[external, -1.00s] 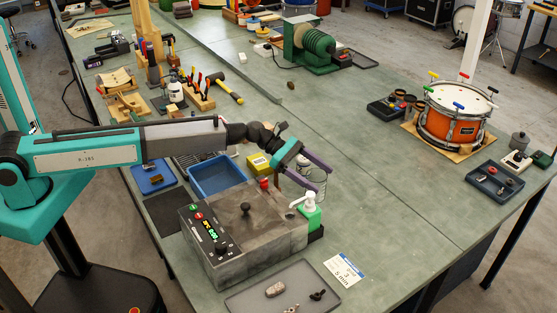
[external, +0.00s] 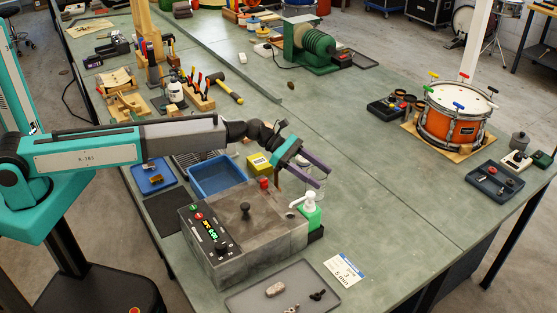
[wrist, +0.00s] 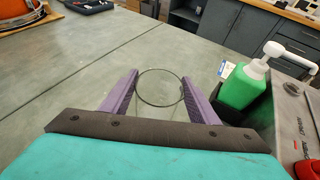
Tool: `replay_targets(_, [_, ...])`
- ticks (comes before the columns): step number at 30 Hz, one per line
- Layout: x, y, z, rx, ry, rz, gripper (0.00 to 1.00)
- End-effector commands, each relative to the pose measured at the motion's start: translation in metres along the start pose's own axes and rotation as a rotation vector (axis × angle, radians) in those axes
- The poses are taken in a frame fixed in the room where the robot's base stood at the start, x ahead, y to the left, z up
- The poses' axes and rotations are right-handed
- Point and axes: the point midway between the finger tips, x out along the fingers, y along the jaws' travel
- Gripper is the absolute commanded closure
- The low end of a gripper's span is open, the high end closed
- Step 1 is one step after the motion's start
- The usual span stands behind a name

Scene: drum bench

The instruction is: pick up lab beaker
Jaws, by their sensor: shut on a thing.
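The lab beaker (wrist: 160,88) is clear glass. In the wrist view its round rim shows between the two purple fingers of my gripper (wrist: 160,95). In the external view the beaker (external: 317,186) is faint, beside the green pump bottle and partly hidden by the fingers. My gripper (external: 316,174) is shut on the beaker from its sides. The beaker's base is hard to make out, so I cannot tell whether it touches the bench.
The green pump bottle (external: 312,210) with a white nozzle stands close by; it also shows in the wrist view (wrist: 243,86). A grey control box (external: 240,235) and blue bin (external: 216,178) are on the left. The bench (external: 390,200) to the right is clear.

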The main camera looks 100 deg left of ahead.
Motion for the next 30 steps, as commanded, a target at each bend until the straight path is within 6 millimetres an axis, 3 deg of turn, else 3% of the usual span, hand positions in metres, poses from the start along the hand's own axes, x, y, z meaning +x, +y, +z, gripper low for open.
replay_targets(18, [-0.028,0.000,0.069,0.002,-0.002,0.001,0.81])
replay_targets(30, [-0.035,0.000,0.084,0.000,-0.001,0.000,0.81])
